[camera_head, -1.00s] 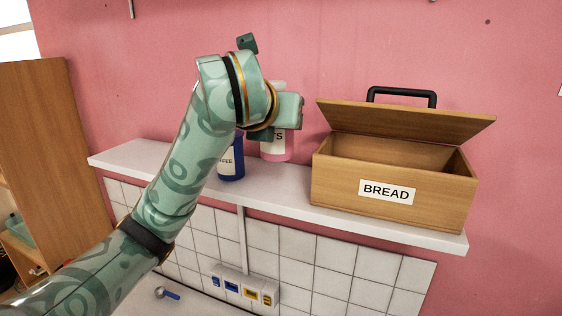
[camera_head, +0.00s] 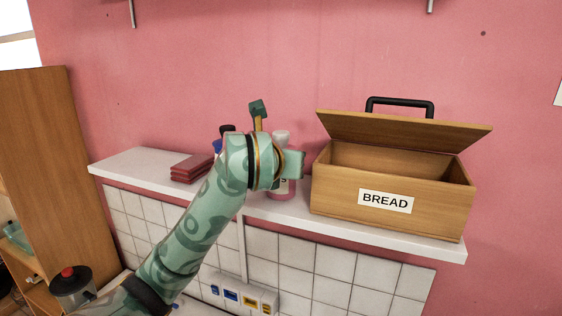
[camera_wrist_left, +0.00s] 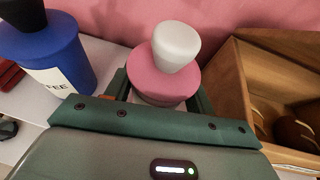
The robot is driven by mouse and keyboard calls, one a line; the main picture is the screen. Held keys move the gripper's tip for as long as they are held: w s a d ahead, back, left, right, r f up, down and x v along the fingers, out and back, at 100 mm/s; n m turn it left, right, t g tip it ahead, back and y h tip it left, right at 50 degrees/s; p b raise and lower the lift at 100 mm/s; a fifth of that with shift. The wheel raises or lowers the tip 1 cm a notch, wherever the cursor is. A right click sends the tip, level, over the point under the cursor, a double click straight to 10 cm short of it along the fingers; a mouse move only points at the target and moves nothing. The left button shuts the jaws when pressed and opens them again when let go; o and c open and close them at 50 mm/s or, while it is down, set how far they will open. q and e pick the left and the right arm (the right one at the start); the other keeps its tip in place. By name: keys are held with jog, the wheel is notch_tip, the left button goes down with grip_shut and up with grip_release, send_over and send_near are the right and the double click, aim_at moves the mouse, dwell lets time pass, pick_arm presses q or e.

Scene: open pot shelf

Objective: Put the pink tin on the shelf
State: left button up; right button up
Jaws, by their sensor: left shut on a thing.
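The pink tin (camera_head: 284,188) with a pale lid is upright at the white shelf (camera_head: 135,167), just left of the bread box. My arm partly covers it in the head view. Its base looks at or very near the shelf top; I cannot tell if it touches. In the left wrist view the pink tin (camera_wrist_left: 160,82) sits between the fingers of my left gripper (camera_wrist_left: 158,95), which is shut on it. In the head view my own wrist hides the fingers. My right gripper is not in view.
A wooden bread box (camera_head: 335,191) with its lid raised stands close right of the pink tin. A blue coffee tin (camera_wrist_left: 62,58) with a black lid stands to the left. Red books (camera_head: 190,168) lie farther left. The shelf's left end is clear.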

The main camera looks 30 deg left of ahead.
pick_arm(q)
jog(key=o, duration=1.1)
jog(key=shift+r, duration=0.2)
jog(key=p+v, duration=0.3)
jog(key=v, duration=0.9)
